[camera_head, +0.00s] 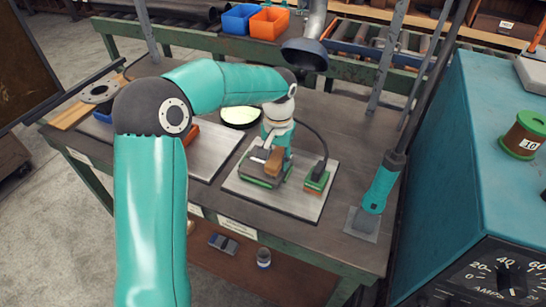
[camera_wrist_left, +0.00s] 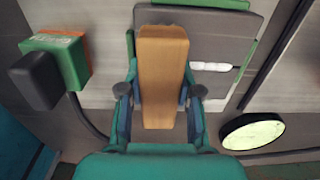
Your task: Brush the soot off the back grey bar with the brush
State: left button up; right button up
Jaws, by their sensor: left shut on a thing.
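My left gripper (camera_head: 274,152) is shut on the brush (camera_head: 273,163), a tan wooden block. In the left wrist view the brush (camera_wrist_left: 162,75) sits between the two fingers (camera_wrist_left: 160,95). Just beyond and below it are dark grey flat pieces (camera_wrist_left: 222,40) with green edges; they also show in the head view (camera_head: 258,176). The brush and gripper cover part of them. I cannot tell which is the back bar, see soot, or tell whether the brush touches them. A short white strip (camera_wrist_left: 210,66) lies on the grey surface. My right gripper is not in view.
A pale plate (camera_head: 296,204) lies under the work. A green block (camera_head: 317,180) with a cable stands to its right. A teal-handled tool (camera_head: 382,187) stands at the right. Bare bench (camera_head: 350,130) lies behind the block.

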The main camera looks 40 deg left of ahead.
aim_at(257, 160)
pick_arm(q)
jog(key=shift+w+d, duration=0.15)
jog(key=shift+d, duration=0.55)
jog(key=shift+s+a+p, duration=0.2)
jog(key=shift+s+a, duration=0.15)
jog(key=shift+a, duration=1.2)
jog(key=shift+s+a+p, duration=0.25)
jog(key=shift+s+a, duration=0.15)
jog(key=shift+a, duration=1.2)
jog(key=shift+s+a+p, duration=0.2)
jog(key=shift+s+a, duration=0.15)
jog(key=shift+a, duration=1.2)
jog(key=shift+w+d+f, duration=0.1)
jog(key=shift+w+d, duration=0.05)
jog(key=shift+d, duration=0.4)
jog(key=shift+w+d, duration=0.1)
jog(key=shift+d, duration=0.45)
jog(key=shift+w+d+b, duration=0.1)
jog(key=shift+w+d, duration=0.2)
jog(key=shift+d, duration=0.9)
jog(key=shift+w+d+b, duration=0.1)
jog(key=shift+w+d, duration=0.15)
jog(key=shift+d, duration=1)
jog(key=shift+w+d+b, duration=0.1)
jog(key=shift+w+d, duration=0.2)
jog(key=shift+d, duration=0.9)
jog(key=shift+r, duration=0.2)
